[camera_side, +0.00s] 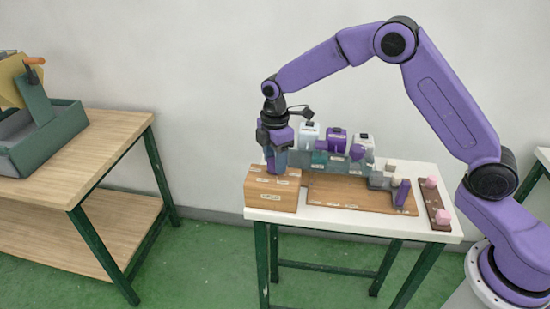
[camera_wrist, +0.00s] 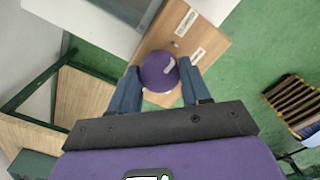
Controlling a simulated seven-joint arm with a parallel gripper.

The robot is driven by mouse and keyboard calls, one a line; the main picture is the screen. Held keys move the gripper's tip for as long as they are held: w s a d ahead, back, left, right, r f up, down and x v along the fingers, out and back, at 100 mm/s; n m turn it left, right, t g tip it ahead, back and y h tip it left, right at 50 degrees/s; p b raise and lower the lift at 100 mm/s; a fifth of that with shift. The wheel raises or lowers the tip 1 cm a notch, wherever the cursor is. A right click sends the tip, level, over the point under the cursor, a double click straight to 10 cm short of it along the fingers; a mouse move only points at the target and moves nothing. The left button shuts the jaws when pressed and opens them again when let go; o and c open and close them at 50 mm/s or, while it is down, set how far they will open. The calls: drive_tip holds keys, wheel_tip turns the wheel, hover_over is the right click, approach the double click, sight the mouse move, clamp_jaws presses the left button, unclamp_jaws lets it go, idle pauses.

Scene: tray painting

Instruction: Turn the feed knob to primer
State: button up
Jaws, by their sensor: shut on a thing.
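The feed knob (camera_wrist: 159,71) is a round purple knob with a pale pointer mark toward its upper right in the wrist view. It sits on a wooden box (camera_wrist: 192,42) that bears white labels too small to read. My gripper (camera_wrist: 157,84) is shut on the knob, with one blue finger on each side of it. In the side view my gripper (camera_side: 281,164) points down at the top of the wooden box (camera_side: 271,197) at the table's left end. The knob is hidden there behind the fingers.
A wooden board (camera_side: 345,192) with labels lies right of the box. Behind it stand white and purple containers (camera_side: 336,142). Grey blocks (camera_side: 382,180) and a dark strip with pink pieces (camera_side: 434,205) are at the right. A separate wooden table (camera_side: 90,152) stands left, beyond a gap.

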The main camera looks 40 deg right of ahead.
drive_tip(key=m, duration=0.6)
drive_tip(key=shift+m, duration=2.7)
drive_tip(key=o, duration=1.1)
drive_tip(key=shift+c, duration=0.2)
wheel_tip(320, 180, up, 18)
drive_tip(key=shift+f, duration=0.25)
